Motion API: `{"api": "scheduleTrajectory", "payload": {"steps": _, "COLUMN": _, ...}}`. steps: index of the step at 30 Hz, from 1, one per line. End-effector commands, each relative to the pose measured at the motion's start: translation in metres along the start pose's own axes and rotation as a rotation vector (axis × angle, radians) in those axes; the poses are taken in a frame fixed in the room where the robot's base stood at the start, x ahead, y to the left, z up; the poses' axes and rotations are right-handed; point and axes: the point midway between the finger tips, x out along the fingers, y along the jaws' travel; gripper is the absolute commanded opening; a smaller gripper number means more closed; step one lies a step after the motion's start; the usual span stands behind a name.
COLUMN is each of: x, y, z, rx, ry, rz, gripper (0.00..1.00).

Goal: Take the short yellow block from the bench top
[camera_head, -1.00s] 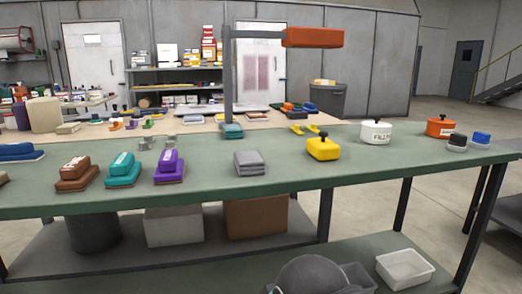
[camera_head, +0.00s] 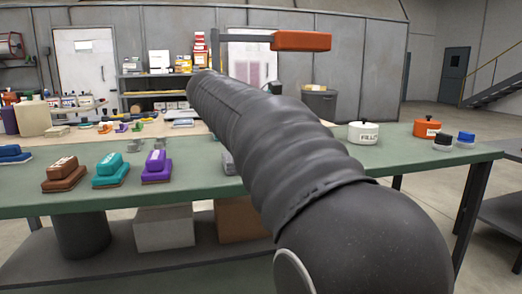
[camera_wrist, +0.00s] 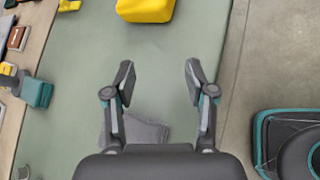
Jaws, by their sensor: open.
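A yellow block (camera_wrist: 146,8) lies on the green bench top (camera_wrist: 160,45), cut off by the top edge of the wrist view. My arm hides it in the head view. My gripper (camera_wrist: 160,75) is open and empty above the bench, with the yellow block beyond its fingertips and slightly left. A smaller yellow piece (camera_wrist: 70,5) shows at the top left of the wrist view.
A grey block (camera_wrist: 148,131) lies below my gripper, partly covered by it. A teal block (camera_wrist: 37,92) is to the left. A white pot (camera_head: 363,132) and an orange pot (camera_head: 427,129) stand at the bench's right. Purple (camera_head: 156,167), teal and brown blocks stand left.

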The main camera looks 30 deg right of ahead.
Motion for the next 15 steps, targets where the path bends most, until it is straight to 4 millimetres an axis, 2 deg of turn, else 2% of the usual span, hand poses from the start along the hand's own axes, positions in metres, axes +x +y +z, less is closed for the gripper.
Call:
{"api": "scheduleTrajectory", "payload": {"steps": 1, "x": 0.007, "y": 0.015, "z": 0.009, "rx": -0.069, "ry": -0.050, "rz": -0.013, "gripper": 0.55}}
{"api": "scheduleTrajectory", "payload": {"steps": 3, "x": 0.012, "y": 0.029, "z": 0.024, "rx": -0.164, "ry": -0.114, "rz": -0.034, "gripper": 0.55}}
{"api": "scheduleTrajectory", "payload": {"steps": 6, "x": 0.016, "y": 0.044, "z": 0.039, "rx": -0.262, "ry": -0.180, "rz": -0.065, "gripper": 0.55}}
{"api": "scheduleTrajectory", "payload": {"steps": 11, "x": 0.021, "y": 0.054, "z": 0.051, "rx": -0.338, "ry": -0.231, "rz": -0.094, "gripper": 0.55}}
{"api": "scheduleTrajectory", "payload": {"steps": 15, "x": 0.037, "y": 0.053, "z": 0.056, "rx": -0.349, "ry": -0.238, "rz": -0.102, "gripper": 0.55}}
